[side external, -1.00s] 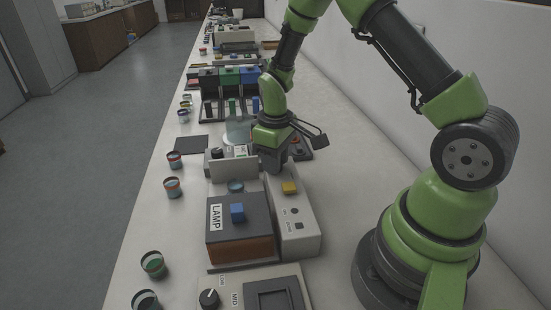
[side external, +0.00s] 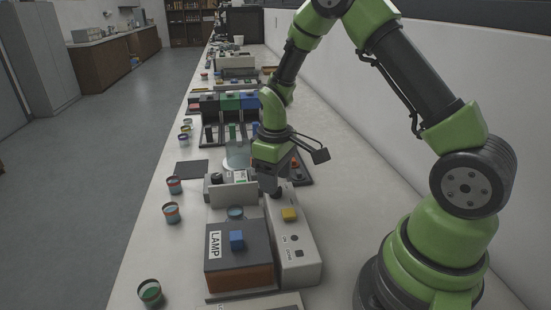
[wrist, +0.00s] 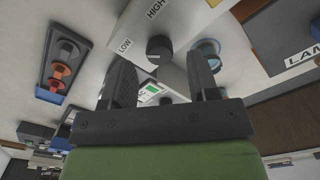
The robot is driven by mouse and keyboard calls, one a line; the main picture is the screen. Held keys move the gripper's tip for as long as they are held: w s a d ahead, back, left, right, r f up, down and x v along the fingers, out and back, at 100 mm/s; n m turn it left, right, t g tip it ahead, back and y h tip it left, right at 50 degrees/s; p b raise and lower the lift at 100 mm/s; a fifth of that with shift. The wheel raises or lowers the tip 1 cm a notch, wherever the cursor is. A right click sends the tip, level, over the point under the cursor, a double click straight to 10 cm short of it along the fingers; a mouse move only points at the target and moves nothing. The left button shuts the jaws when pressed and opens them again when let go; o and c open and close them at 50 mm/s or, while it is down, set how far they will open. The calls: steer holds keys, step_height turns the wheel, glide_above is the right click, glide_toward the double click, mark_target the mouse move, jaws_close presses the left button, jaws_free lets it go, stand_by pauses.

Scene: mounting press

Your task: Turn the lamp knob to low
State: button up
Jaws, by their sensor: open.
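The lamp knob (wrist: 159,48) is a dark round knob on a pale panel, with LOW printed to its left and HIGH above it in the wrist view. A small light mark shows near its lower edge; I cannot tell which setting it points to. My gripper (wrist: 160,62) is open, and the knob appears between its fingertips in the wrist view. I cannot tell whether they touch. In the side view, my gripper (side external: 270,181) is over the far end of the pale control box (side external: 295,265), with a dark knob (side external: 276,192) partly hidden below it.
A yellow button (side external: 289,214) sits nearer on the control box. Several small cups line the left bench edge. A dark mat (side external: 192,169) lies farther back.

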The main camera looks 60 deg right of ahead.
step_height(320, 180, up, 7)
steer(key=shift+r, duration=0.2)
steer(key=s+a+r+m+t, duration=0.1)
steer(key=s+a+r+t, duration=0.15)
steer(key=r, duration=0.25)
steer(key=s+a+r+m+t, duration=0.1)
steer(key=s+a+r+m, duration=0.1)
steer(key=s+r, duration=0.3)
steer(key=s+a+r+m+t+y, duration=0.2)
steer(key=s+a+r+t, duration=0.1)
steer(key=s, duration=0.6)
steer(key=shift+a+r+m+t, duration=0.3)
steer(key=shift+a+r+t, duration=0.05)
steer(key=shift+a+r, duration=0.35)
